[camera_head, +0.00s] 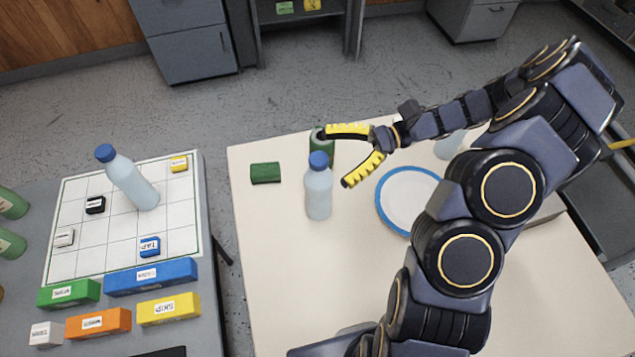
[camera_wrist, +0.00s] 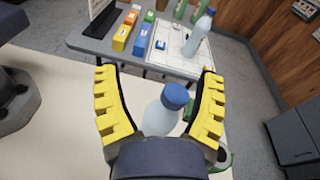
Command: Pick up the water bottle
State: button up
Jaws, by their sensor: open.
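A translucent water bottle with a blue cap (camera_head: 319,193) stands upright on the cream table. My gripper (camera_head: 335,157) is open, with its yellow fingers just to the right of and behind the bottle's cap in the head view. In the wrist view the same bottle (camera_wrist: 160,118) shows between the two spread fingers of my gripper (camera_wrist: 158,74); I cannot tell whether either finger touches it. A second blue-capped bottle (camera_head: 133,183) stands on the gridded board on the grey table at left; it also shows in the wrist view (camera_wrist: 197,36).
A green cylinder (camera_head: 322,146) stands behind the near bottle, and a green block (camera_head: 265,173) lies to its left. A blue-rimmed plate (camera_head: 385,214) is at right. Another pale bottle (camera_head: 449,146) is partly hidden by my arm. The table's front left is clear.

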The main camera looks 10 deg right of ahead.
aim_at(320, 163)
jog(key=w+d+f+m+t+y, duration=0.1)
jog(key=d+f+m+t, duration=0.3)
jog(key=d+f+m, duration=0.1)
jog(key=a, duration=0.2)
jog(key=w+a, duration=0.1)
jog(key=a, duration=0.1)
jog(key=w+a, duration=0.1)
jog(key=a, duration=0.2)
jog(key=shift+a+f, duration=0.1)
jog(key=c, duration=1.2)
